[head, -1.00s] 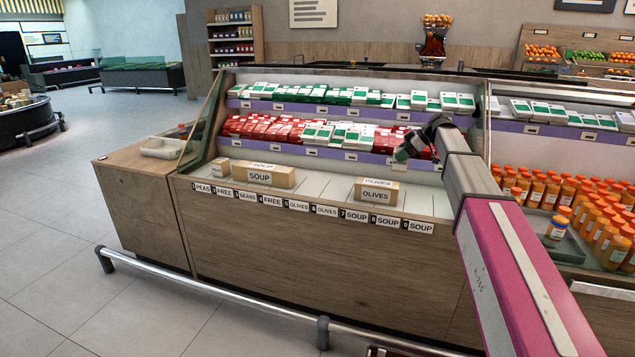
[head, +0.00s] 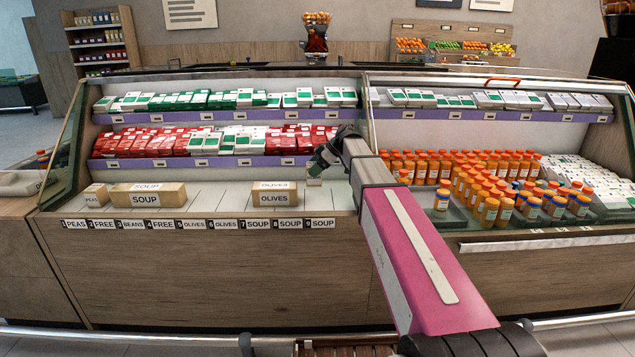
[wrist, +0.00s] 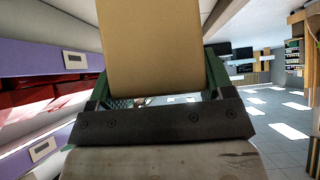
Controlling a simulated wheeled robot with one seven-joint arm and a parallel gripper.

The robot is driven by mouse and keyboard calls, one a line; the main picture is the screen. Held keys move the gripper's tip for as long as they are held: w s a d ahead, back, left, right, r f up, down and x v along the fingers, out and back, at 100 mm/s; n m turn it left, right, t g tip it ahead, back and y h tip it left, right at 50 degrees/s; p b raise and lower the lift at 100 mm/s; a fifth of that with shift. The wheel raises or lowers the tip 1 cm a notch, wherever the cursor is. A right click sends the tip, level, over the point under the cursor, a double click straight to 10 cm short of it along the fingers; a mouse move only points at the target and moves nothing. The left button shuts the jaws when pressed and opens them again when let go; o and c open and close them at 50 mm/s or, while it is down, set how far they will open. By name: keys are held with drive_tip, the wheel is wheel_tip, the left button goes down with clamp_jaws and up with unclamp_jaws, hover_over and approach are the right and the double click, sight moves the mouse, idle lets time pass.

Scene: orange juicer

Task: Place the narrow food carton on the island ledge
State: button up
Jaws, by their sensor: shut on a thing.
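My gripper (head: 318,166) is shut on a plain tan carton (wrist: 152,45), which fills the top middle of the wrist view between the green fingers. No label shows on the face seen there. In the head view my gripper hangs over the right end of the counter's labelled section, in front of the lower shelf; the held carton is small and mostly hidden there. I cannot tell which surface is the island ledge.
Cartons marked PEAS (head: 95,193), SOUP (head: 147,198) and OLIVES (head: 275,198) stand on the white display floor above number labels. Orange-capped bottles (head: 490,208) stand to the right. Shelves of red and green packs (head: 200,143) are behind. A metal rail (head: 130,334) runs along the front.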

sight(320, 180)
drive_tip(key=shift+s+d+f, duration=0.65)
drive_tip(key=shift+d, duration=0.2)
drive_tip(key=shift+f, duration=1.95)
drive_tip(key=shift+s+f, duration=0.1)
drive_tip(key=shift+f, duration=0.55)
drive_tip(key=o, duration=1.1)
drive_tip(key=shift+c, duration=0.2)
drive_tip(key=shift+r, duration=0.3)
drive_tip(key=shift+d+r, duration=0.2)
drive_tip(key=shift+r, duration=0.15)
drive_tip(key=v, duration=0.7)
drive_tip(key=shift+r, duration=0.2)
